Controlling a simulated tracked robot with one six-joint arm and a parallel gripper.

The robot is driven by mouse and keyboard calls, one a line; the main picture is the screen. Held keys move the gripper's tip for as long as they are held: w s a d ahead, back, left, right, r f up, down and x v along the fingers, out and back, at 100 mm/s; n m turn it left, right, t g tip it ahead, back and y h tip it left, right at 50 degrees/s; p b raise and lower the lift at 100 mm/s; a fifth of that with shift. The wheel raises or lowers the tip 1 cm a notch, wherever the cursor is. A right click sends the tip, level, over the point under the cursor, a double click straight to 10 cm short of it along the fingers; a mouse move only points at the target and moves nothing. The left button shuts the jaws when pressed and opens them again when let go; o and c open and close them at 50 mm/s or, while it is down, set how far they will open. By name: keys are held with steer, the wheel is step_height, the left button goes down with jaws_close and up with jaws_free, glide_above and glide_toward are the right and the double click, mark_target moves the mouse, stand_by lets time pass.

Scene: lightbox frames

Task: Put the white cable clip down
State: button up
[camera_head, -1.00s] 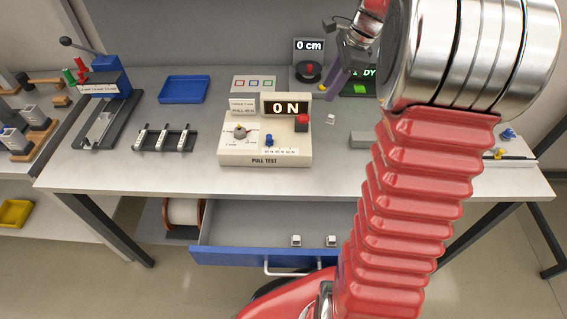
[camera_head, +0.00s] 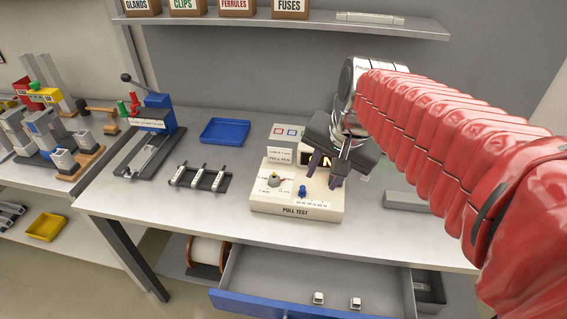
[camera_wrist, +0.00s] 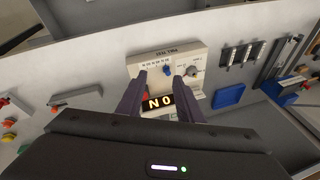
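My gripper (camera_head: 325,168) is over the pull tester, its two dark purple fingers pointing down. In the wrist view the fingers of my gripper (camera_wrist: 160,88) are apart, with the tester's display between them and nothing visibly held. A small white piece (camera_head: 365,178) shows on the bench just right of the tester, partly behind my gripper; it may be the white cable clip, but it is too small to be sure. Two small white pieces (camera_head: 318,298) (camera_head: 355,303) lie apart in the open drawer.
The cream pull tester (camera_head: 295,212) stands mid-bench. A rack with white-topped pieces (camera_head: 201,178), a blue tray (camera_head: 225,131) and a blue lever press (camera_head: 155,115) are to its left. A grey block (camera_head: 405,202) is to its right. The blue-fronted drawer (camera_head: 270,305) is open below.

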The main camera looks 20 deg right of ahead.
steer(key=s+a+f+n+t, duration=0.1)
steer(key=s+a+f+n, duration=0.1)
steer(key=s+a+n, duration=0.4)
steer(key=s+n, duration=0.2)
steer(key=s, duration=0.1)
steer(key=shift+s+f+n+t, duration=0.3)
steer(key=shift+s+f, duration=0.05)
steer(key=shift+f, duration=0.05)
steer(key=shift+c, duration=0.2)
